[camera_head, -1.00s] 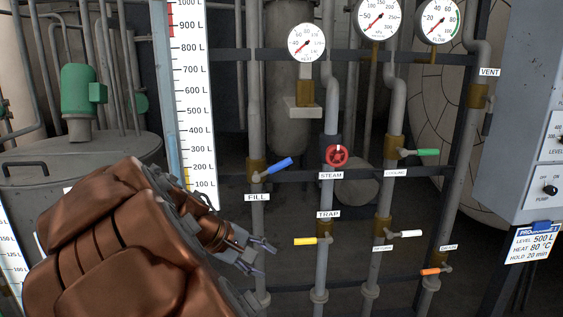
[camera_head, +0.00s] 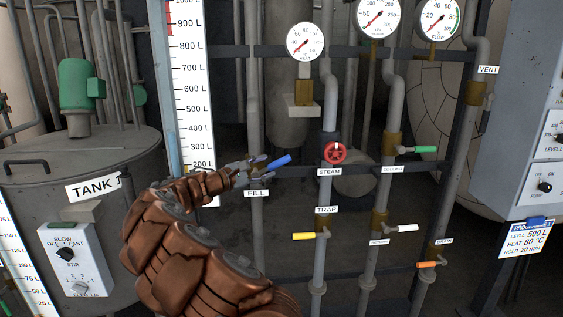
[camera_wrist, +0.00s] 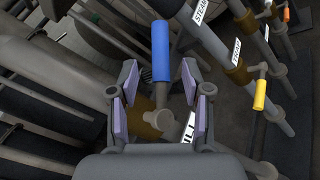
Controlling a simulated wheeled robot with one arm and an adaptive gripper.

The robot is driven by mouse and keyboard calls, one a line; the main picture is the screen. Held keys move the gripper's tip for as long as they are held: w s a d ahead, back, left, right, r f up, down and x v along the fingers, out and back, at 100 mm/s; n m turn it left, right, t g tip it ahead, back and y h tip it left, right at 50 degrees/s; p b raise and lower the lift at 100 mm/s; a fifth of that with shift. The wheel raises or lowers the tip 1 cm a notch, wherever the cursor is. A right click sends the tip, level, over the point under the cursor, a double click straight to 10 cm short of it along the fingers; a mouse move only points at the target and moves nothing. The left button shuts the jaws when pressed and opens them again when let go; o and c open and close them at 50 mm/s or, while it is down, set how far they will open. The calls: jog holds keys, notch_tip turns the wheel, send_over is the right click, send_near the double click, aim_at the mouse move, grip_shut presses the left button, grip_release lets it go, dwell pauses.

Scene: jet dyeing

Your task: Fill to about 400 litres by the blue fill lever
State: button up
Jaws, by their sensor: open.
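The blue fill lever (camera_head: 278,162) sticks out from its pipe above the FILL label (camera_head: 257,193) and slants up to the right. In the wrist view the blue handle (camera_wrist: 161,50) points away from me, its near end between my fingers. My gripper (camera_head: 258,168) is open, with a finger on either side of the lever's near part; no grip shows. The level scale (camera_head: 193,90) in litres stands left of the pipe. A narrow tube (camera_head: 172,150) beside it looks blue in its lower part; I cannot read the level exactly.
The red steam wheel (camera_head: 334,153) is close to the right of the lever. Yellow (camera_head: 304,236), green (camera_head: 426,149), white (camera_head: 407,228) and orange (camera_head: 427,264) levers sit on neighbouring pipes. A programme card (camera_head: 526,238) reads level 500 L. A tank (camera_head: 80,180) stands left.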

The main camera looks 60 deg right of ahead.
aim_at(276, 163)
jog(key=shift+x, duration=3.5)
grip_shut()
